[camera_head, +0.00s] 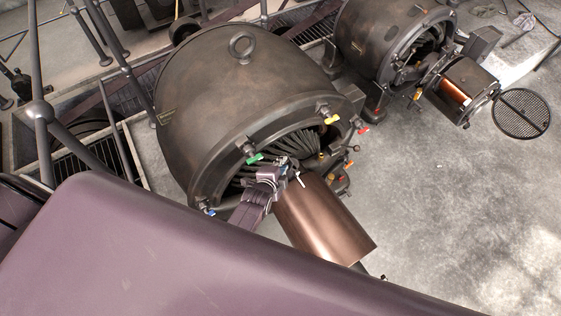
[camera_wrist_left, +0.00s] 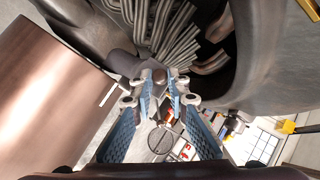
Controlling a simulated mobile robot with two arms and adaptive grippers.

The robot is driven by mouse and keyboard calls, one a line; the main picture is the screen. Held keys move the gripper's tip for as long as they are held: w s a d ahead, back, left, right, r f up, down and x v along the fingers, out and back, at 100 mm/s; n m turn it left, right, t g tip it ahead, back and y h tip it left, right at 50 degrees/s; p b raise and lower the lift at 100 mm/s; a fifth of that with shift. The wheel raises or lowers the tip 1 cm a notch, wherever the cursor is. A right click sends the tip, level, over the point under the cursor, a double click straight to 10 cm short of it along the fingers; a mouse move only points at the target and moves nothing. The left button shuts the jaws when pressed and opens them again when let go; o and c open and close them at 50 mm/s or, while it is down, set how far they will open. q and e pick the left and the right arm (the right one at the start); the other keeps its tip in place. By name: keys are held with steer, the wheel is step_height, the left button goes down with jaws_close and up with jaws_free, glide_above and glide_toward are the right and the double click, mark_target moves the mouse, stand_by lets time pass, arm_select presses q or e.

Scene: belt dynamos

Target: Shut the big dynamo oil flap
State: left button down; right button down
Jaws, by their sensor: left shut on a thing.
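The big dynamo (camera_head: 215,110) is a dark, worn metal drum with a lifting ring on top. Its open end shows curved windings (camera_wrist_left: 178,38) and faces a copper-brown cylinder (camera_head: 325,215). My left gripper (camera_head: 283,168) is at that open end, beside the near end of the cylinder. In the left wrist view its blue-padded fingers (camera_wrist_left: 160,88) close in on a small dark knob-like part (camera_wrist_left: 160,76). I cannot tell whether this part belongs to the oil flap, and the flap itself cannot be made out clearly. My right gripper is not in view.
Green (camera_head: 255,159), yellow (camera_head: 332,120) and red (camera_head: 364,130) handles sit around the dynamo's rim, close to my left gripper. A smaller dynamo (camera_head: 385,42) stands at the back right. A round floor grate (camera_head: 521,113) lies at far right. The concrete floor (camera_head: 450,200) at right is clear.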

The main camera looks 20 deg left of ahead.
arm_select(q)
steer(key=shift+w, duration=0.1)
steer(key=c, duration=1.8)
jaws_free()
steer(key=shift+c, duration=0.2)
steer(key=v, duration=1.2)
steer(key=shift+w+d, duration=0.1)
